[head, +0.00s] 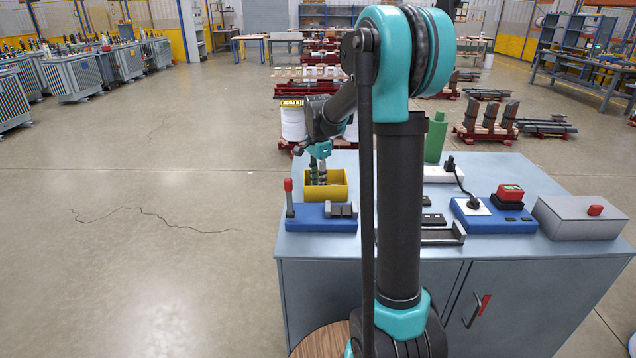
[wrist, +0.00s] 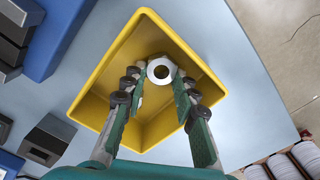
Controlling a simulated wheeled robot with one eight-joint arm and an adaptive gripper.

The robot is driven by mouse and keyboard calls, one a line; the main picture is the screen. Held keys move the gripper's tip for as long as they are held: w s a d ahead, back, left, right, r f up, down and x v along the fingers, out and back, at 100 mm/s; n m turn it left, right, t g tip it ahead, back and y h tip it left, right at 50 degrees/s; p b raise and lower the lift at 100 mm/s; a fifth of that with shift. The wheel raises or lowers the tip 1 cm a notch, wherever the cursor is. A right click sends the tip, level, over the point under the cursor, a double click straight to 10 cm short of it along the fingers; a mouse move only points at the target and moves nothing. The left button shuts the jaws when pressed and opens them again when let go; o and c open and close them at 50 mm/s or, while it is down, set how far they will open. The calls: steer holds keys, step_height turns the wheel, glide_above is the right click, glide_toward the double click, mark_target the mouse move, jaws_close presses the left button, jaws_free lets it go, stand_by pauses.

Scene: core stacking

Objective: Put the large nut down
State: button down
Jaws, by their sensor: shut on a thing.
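The large nut (wrist: 152,66) shows in the wrist view as a pale metal ring between my fingertips. My gripper (wrist: 160,82) is shut on it, with one finger on each side. The fingers reach down into a yellow bin (wrist: 208,84), and the nut is inside its walls. Whether the nut touches the bin floor I cannot tell. In the head view my gripper (head: 318,180) points down into the yellow bin (head: 335,193) at the back left of the bench. The nut is hidden there by the bin and fingers.
A blue fixture with a red-knobbed lever (head: 312,217) stands just in front of the bin. A green cylinder (head: 435,138), a blue switch box (head: 494,216) and a grey box (head: 577,218) stand further right on the grey bench (head: 515,250).

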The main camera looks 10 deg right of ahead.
steer(key=shift+f, duration=0.15)
steer(key=c, duration=1.2)
jaws_free()
step_height(320, 180, up, 12)
steer(key=shift+r, duration=0.15)
